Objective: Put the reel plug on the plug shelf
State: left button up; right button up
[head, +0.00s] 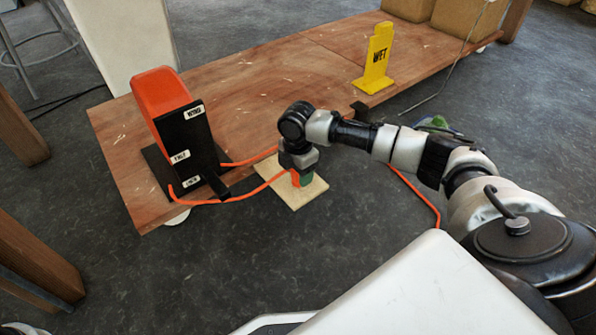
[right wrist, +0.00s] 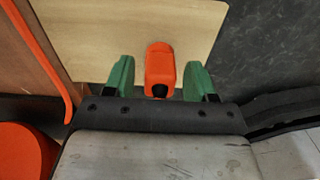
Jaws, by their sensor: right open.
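The reel plug (right wrist: 160,68) is a small orange block on the pale wooden plug shelf (right wrist: 95,25) in the right wrist view. My right gripper (right wrist: 159,78) is open, with one green finger on each side of the plug and a narrow gap on both sides. In the head view, the right gripper (head: 300,180) points down over the plug shelf (head: 291,203), and the plug is mostly hidden by the gripper. An orange cord (head: 240,194) runs from the reel (head: 163,95) toward the plug. My left gripper is not in view.
The reel has a black labelled panel (head: 187,140) and stands at the left end of the brown wooden platform (head: 255,90). A yellow WET sign (head: 376,62) stands farther back on it. Another orange cord (head: 415,192) lies under my right arm. Dark floor (head: 240,260) is clear in front.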

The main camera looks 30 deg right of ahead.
notch_tip(320, 180, up, 12)
jog(key=p, duration=0.8)
jog(key=shift+f, duration=0.2)
